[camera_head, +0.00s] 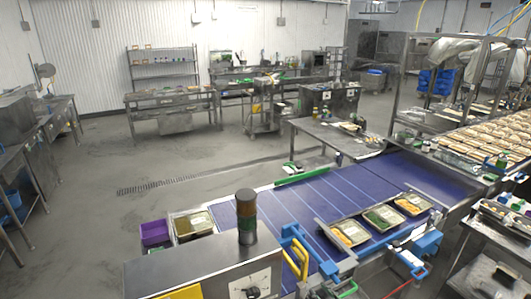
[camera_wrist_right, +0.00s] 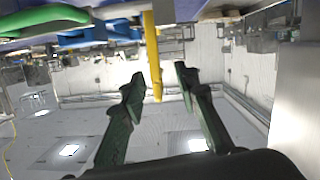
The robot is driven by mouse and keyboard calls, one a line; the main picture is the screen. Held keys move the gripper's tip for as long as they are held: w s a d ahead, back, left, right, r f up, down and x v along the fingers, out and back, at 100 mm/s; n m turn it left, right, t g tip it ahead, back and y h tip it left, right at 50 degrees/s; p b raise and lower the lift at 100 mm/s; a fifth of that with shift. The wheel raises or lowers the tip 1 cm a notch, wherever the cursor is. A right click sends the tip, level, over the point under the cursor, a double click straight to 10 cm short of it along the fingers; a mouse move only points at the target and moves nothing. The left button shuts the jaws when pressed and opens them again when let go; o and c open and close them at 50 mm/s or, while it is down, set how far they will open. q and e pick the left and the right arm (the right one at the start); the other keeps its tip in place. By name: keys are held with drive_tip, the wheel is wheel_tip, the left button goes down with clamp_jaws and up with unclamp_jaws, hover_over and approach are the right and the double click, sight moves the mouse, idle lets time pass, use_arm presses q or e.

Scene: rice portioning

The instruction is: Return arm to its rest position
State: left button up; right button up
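My right gripper (camera_head: 346,289) shows partly at the bottom edge of the head view, in front of the conveyor's near side. In the right wrist view, its two green fingers (camera_wrist_right: 158,80) stand apart with nothing held between them. A yellow bar (camera_wrist_right: 152,50) shows behind the gap, and I cannot tell how far off it is. My left gripper is not in view.
A blue conveyor (camera_head: 310,205) crosses the middle, with a tray (camera_head: 349,231) of several food containers on it. A steel cabinet (camera_head: 160,272) with a dark signal tower (camera_head: 246,215) stands at the near left. Yellow handles (camera_head: 297,262) and blue fixtures stand near my right gripper. The floor at left is clear.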

drive_tip(key=s+d+f+m+g+h, duration=0.1)
drive_tip(key=s+d+f+g, duration=0.1)
drive_tip(key=s+f, duration=0.35)
drive_tip(key=s+d+f+m+g+h, duration=0.1)
drive_tip(key=s+d+f+g+h, duration=0.1)
drive_tip(key=s, duration=0.6)
drive_tip(key=s+d+f+m+g+h, duration=0.1)
drive_tip(key=s+d+f+g, duration=0.2)
drive_tip(key=s, duration=0.4)
drive_tip(key=s+d+f+m+g+h, duration=0.2)
drive_tip(key=s+d, duration=0.1)
drive_tip(key=s, duration=0.7)
drive_tip(key=s+d+f+m+g+h, duration=0.1)
drive_tip(key=s+d+f+g, duration=0.15)
drive_tip(key=s, duration=0.75)
wheel_tip(320, 180, down, 34)
drive_tip(key=s+b, duration=0.2)
drive_tip(key=b, duration=0.3)
drive_tip(key=s+f+n+g+b, duration=0.1)
drive_tip(key=s+f+g+b, duration=0.1)
drive_tip(key=s+f, duration=1.7)
drive_tip(key=shift+a+f+y+b, duration=0.4)
drive_tip(key=shift+f+b, duration=0.2)
drive_tip(key=shift+f, duration=0.3)
drive_tip(key=shift+s, duration=0.1)
